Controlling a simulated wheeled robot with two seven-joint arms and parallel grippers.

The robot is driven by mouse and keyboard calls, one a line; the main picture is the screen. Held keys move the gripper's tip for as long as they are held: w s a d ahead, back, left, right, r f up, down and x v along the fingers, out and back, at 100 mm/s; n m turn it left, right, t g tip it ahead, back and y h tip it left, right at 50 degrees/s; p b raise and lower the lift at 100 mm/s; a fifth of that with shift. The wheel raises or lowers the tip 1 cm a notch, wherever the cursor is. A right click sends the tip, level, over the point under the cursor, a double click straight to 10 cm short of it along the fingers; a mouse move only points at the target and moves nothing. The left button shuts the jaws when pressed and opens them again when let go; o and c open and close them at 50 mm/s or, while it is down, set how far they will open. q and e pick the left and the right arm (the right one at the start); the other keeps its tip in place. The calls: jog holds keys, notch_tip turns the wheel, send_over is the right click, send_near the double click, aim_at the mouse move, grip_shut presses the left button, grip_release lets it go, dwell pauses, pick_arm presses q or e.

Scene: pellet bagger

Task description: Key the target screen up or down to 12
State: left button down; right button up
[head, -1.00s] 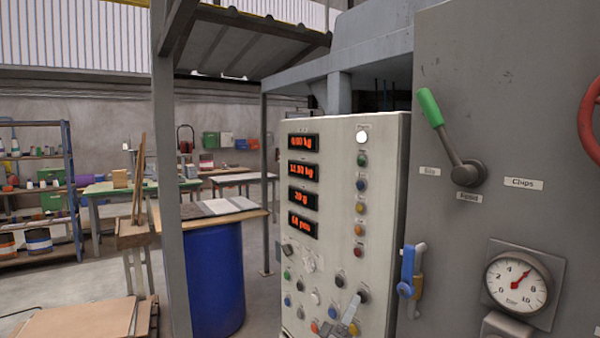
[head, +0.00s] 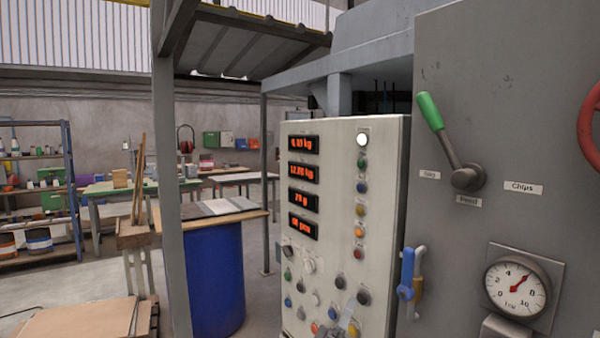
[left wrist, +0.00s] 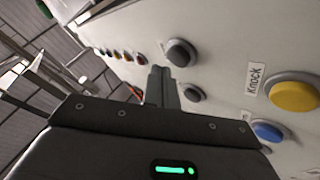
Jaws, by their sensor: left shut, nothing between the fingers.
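The pale control panel (head: 335,235) stands in the middle of the head view with four orange-lit screens. The second screen (head: 303,174) seems to read about 12.00 kg, though its digits are blurred. Dark round buttons (head: 363,297) sit low on the panel among coloured ones. My right gripper is not in view.
A yellow button (left wrist: 294,94) labelled Knock and a blue button (left wrist: 267,131) are near the fingers. Right of the panel are a blue-handled valve (head: 408,275), a green-handled lever (head: 432,112) and a pressure gauge (head: 517,287). A blue drum (head: 215,280) stands to the left.

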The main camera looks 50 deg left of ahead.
pick_arm(q)
jog(key=s+p, duration=0.2)
jog(key=s, duration=0.4)
jog(key=shift+a, duration=0.25)
dwell(0.6)
